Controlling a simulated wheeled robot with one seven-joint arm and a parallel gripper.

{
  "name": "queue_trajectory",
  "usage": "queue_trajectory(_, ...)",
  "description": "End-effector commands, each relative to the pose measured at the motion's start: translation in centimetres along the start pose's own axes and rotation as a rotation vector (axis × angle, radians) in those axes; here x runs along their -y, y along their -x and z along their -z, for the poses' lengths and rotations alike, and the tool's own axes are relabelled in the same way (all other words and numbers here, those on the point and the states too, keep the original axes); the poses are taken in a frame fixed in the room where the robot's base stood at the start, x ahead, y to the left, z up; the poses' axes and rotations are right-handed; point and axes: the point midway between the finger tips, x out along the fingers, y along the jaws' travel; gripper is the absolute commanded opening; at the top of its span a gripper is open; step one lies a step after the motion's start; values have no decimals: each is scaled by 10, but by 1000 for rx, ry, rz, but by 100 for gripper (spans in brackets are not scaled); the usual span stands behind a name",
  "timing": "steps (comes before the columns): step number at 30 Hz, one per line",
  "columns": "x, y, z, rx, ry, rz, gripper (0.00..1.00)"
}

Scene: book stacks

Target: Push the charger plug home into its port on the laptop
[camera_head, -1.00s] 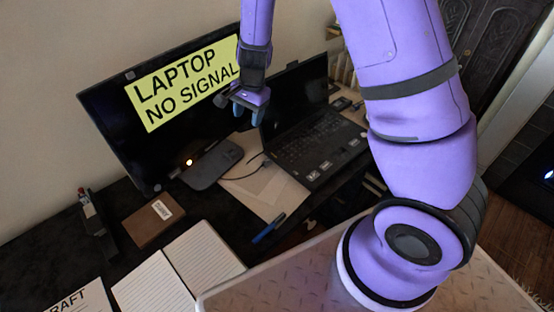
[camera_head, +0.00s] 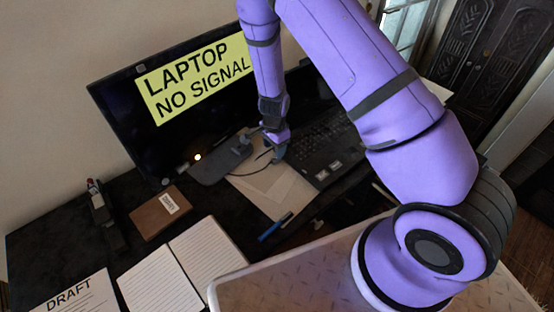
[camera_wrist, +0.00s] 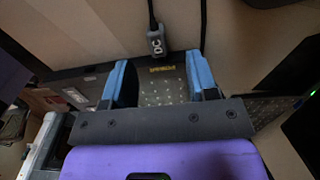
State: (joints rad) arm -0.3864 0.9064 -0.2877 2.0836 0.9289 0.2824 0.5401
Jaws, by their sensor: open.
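The black laptop (camera_head: 325,145) stands open on the desk, its screen mostly behind my arm. My gripper (camera_head: 277,154) is low beside the laptop's left edge. In the wrist view its two blue fingers (camera_wrist: 160,75) are apart with nothing gripped. The plug's end is close to a dark edge with a small yellow label (camera_wrist: 160,68), which looks like the laptop's side. The port is too small to make out, and I cannot tell whether the plug touches it.
A monitor (camera_head: 125,115) reading LAPTOP NO SIGNAL stands behind, its base left of my gripper. Tan paper (camera_head: 268,190) lies under the cable. A blue pen (camera_head: 275,227), an open notebook (camera_head: 205,250) and a brown box (camera_head: 158,213) lie nearer on the dark desk.

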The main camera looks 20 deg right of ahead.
Motion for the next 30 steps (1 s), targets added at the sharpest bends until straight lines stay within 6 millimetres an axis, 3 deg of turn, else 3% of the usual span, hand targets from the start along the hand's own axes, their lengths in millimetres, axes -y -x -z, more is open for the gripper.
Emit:
queue_trajectory(12,-4,-46,7,1,-1,-1,53)
queue_trajectory(22,-3,-53,6,0,1,0,53)
queue_trajectory(29,-3,-53,6,0,1,0,3)
queue_trajectory(30,-3,-53,6,0,1,0,0)
